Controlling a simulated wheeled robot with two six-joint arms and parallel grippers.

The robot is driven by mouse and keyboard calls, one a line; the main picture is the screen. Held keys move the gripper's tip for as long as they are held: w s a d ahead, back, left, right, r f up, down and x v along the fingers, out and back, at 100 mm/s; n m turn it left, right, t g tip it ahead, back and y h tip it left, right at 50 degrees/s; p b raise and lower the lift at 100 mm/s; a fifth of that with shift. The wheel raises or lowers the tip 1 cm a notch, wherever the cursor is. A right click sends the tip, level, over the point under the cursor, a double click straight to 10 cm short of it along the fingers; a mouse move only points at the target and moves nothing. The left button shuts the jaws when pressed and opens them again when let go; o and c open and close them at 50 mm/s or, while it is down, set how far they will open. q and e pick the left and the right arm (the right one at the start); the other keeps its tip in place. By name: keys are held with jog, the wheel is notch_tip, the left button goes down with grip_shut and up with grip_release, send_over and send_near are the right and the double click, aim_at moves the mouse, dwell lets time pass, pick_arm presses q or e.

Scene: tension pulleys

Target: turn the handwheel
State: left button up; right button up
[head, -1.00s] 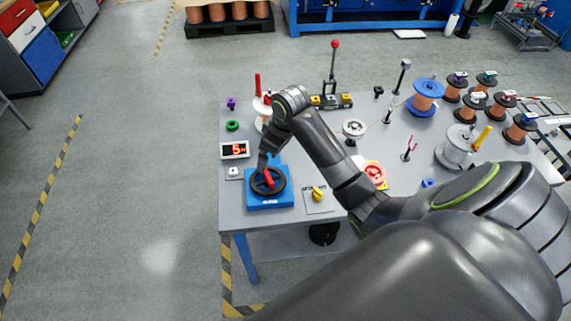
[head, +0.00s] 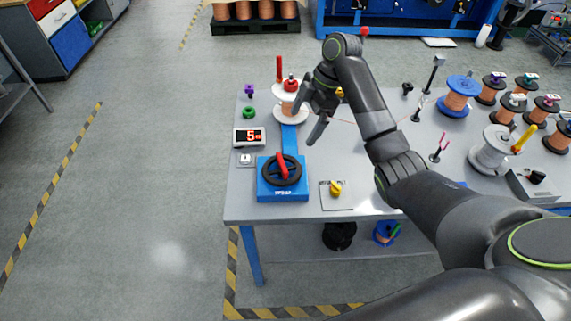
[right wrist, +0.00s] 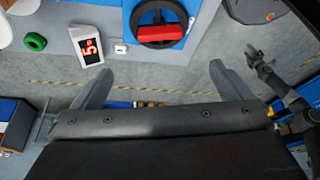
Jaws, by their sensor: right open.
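The handwheel (head: 294,176) is a black ring with a red handle bar (head: 282,165), on a blue box (head: 284,194) at the table's front left. It also shows at the top of the right wrist view (right wrist: 145,38). My right gripper (head: 309,117) is open and empty, apart from the wheel, above and to the right of it in the head view. Its two spread fingers also show in the right wrist view (right wrist: 160,74). A dark arm end at the right of the right wrist view (right wrist: 262,66) looks like my left gripper; its jaws are too small to read.
A small display with red digits (head: 249,137) stands left of the wheel. A copper spool on a white flange (head: 289,101) stands behind it. A yellow knob (head: 335,188) is to the right. Several more spools fill the table's right side. Floor left of the table is clear.

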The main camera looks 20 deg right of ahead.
jog(key=b, duration=0.5)
send_near(283, 162)
jog(key=f, duration=0.1)
jog(key=p+x, duration=0.1)
jog(key=x, duration=0.7)
jog(key=shift+a+f, duration=0.15)
jog(key=shift+a, duration=0.05)
jog(key=c, duration=1)
jog(key=shift+r+m+p, duration=0.25)
jog(key=shift+m+p, duration=0.05)
jog(key=shift+p, duration=0.55)
jog(key=m+t+p, duration=0.1)
jog(key=m+p, duration=0.2)
jog(key=p, duration=0.1)
jog(key=m+t+h+p, duration=0.1)
jog(key=m+p, duration=0.2)
jog(key=p, duration=0.1)
jog(key=m+t+p, duration=0.1)
jog(key=m+p, duration=0.3)
jog(key=p, duration=0.1)
jog(key=shift+s+a+r+t+h, duration=0.1)
jog(key=shift+s+a+t+h, duration=0.1)
jog(key=shift+t+h, duration=0.2)
jog(key=m+p, duration=0.2)
jog(key=shift+m+h, duration=0.4)
jog(key=shift+m+t+h+p, duration=0.3)
jog(key=shift+m+p, duration=0.4)
jog(key=shift+f, duration=0.25)
